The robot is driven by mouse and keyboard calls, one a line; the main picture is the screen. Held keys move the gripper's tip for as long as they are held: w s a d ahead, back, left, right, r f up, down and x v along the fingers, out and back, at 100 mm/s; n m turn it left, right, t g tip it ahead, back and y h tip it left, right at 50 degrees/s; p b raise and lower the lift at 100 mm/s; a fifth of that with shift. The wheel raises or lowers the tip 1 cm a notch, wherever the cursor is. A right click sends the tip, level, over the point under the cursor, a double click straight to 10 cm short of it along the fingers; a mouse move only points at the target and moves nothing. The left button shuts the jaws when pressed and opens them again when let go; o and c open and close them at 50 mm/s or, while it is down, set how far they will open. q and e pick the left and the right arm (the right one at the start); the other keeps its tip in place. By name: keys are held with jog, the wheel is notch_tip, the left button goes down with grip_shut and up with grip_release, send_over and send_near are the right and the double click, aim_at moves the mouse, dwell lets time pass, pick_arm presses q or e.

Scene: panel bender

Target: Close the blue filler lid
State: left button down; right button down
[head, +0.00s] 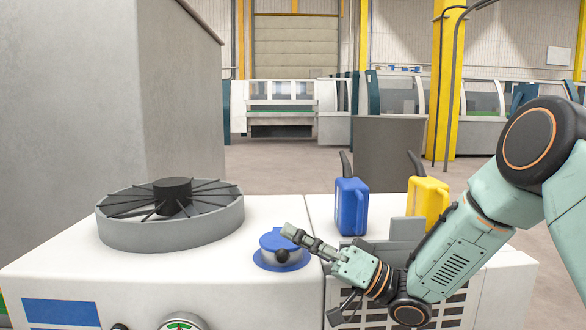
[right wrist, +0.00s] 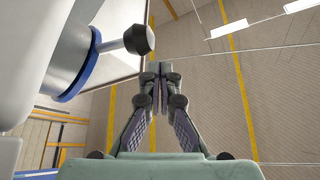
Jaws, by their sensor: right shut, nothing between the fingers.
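The blue filler lid (head: 274,240) is on the white machine top, above a round blue flange. A black ball knob (head: 282,256) sticks out at its front. I cannot tell whether the lid is fully down. My right gripper (head: 290,231) is shut and empty, its fingertips at the lid's right side in the head view; I cannot tell whether they touch it. In the right wrist view the fingertips (right wrist: 162,70) are together, with the black knob (right wrist: 139,39) on its stem and a blue ring (right wrist: 82,75) to their left. My left gripper is not in view.
A round grey fan housing (head: 170,228) stands left of the lid. A blue jug (head: 351,208) and a yellow jug (head: 428,203) stand behind my right arm. A grey upright plate (head: 407,229) is beside my gripper. A gauge (head: 182,323) is at the front edge.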

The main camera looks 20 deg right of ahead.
notch_tip(320, 180, down, 2)
jog(key=shift+w+d+f, duration=0.1)
jog(key=shift+d, duration=0.05)
jog(key=shift+a+f+b, duration=0.1)
jog(key=shift+a+b, duration=0.15)
jog(key=shift+b, duration=0.05)
jog(key=shift+s+d+f, duration=0.1)
jog(key=shift+s, duration=0.15)
jog(key=shift+f, duration=0.1)
